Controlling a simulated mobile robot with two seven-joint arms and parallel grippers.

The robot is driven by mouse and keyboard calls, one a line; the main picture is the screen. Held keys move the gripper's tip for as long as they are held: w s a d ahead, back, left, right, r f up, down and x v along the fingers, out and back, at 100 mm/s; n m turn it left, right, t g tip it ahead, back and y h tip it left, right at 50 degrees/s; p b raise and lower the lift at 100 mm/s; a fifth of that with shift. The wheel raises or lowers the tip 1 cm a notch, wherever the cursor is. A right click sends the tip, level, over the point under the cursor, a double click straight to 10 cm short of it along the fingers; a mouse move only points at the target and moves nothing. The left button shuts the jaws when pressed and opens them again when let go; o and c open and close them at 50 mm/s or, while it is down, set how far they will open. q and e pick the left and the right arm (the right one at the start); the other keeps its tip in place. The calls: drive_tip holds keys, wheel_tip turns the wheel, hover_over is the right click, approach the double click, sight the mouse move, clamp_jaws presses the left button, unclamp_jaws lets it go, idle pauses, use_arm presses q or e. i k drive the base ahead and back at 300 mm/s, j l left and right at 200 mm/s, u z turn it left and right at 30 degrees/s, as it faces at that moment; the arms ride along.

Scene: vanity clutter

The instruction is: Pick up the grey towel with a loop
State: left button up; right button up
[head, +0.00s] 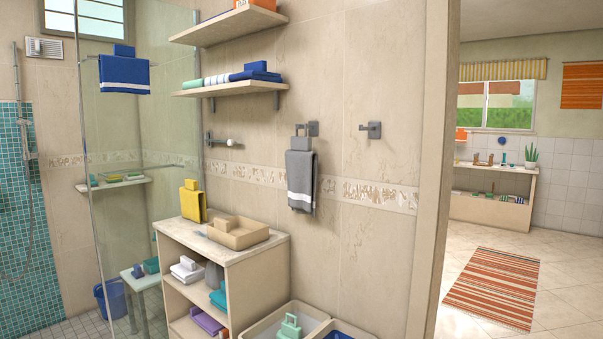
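A grey towel (301,181) with a white stripe near its lower edge hangs against the tiled wall in the middle of the head view. A grey loop (302,143) at its top hangs at a square metal wall hook (313,128). The towel hangs straight down, to the right of and above the wooden shelf unit. Neither of my grippers shows in the head view.
The shelf unit (240,251) carries a beige tray (238,236) and a yellow towel (193,204). Bins (262,325) stand on the floor below the grey towel. An empty hook (371,130) is to its right. A glass panel (118,180) stands left; open floor (465,325) lies right.

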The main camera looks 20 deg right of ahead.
sight(300, 162)
drive_tip(key=i+j+z, duration=0.15)
drive_tip(key=i, duration=0.3)
drive_tip(key=i+j+z, duration=0.1)
drive_tip(key=i+j, duration=0.25)
drive_tip(key=i, duration=0.1)
